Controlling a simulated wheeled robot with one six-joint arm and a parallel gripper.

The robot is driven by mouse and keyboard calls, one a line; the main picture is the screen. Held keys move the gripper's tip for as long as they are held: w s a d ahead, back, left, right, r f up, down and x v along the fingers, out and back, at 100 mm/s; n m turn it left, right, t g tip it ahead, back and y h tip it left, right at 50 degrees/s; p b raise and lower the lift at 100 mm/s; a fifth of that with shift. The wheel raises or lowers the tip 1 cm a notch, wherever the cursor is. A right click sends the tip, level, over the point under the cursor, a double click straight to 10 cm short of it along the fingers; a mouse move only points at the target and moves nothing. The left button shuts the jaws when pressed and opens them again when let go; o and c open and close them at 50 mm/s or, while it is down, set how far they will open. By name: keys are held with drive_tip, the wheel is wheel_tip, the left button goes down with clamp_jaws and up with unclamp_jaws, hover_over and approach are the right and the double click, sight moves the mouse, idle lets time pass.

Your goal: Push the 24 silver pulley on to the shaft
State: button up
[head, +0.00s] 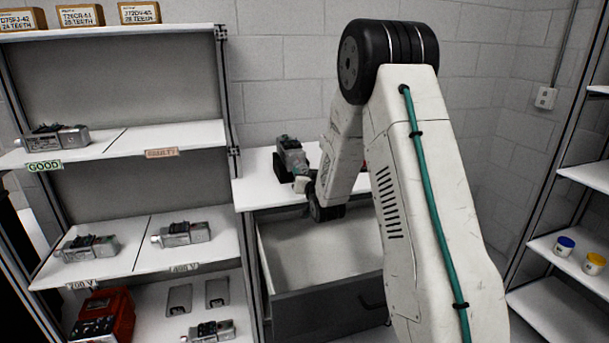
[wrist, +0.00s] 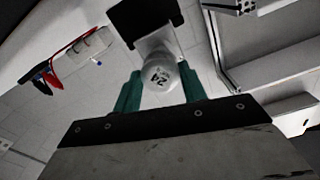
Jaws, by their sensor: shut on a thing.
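The silver pulley (wrist: 160,76) with "24" on its face is between the teal fingers of my gripper (wrist: 160,90) in the wrist view. My gripper is shut on it. A servo motor, with a grey body (wrist: 157,42) and a dark block (wrist: 143,18), is straight behind the pulley. The pulley covers the shaft, so I cannot tell how far on it is. In the head view the motor (head: 292,157) stands on the white bench, and my gripper (head: 303,184) is close at its front end.
The white bench top (head: 258,190) has an open drawer (head: 330,310) below it, under my arm. A shelf unit (head: 140,205) with several motors stands at left. Another shelf (head: 585,180) is at right. Red and blue leads (wrist: 45,80) lie at left in the wrist view.

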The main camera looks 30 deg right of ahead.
drive_tip(key=shift+w+d, duration=0.15)
drive_tip(key=shift+w, duration=0.35)
idle(0.4)
drive_tip(key=o, duration=1.2)
drive_tip(key=shift+o, duration=0.2)
drive_tip(key=shift+s, duration=0.4)
drive_tip(key=shift+v, duration=1.1)
drive_tip(key=shift+s, duration=0.1)
drive_tip(key=shift+v, duration=3)
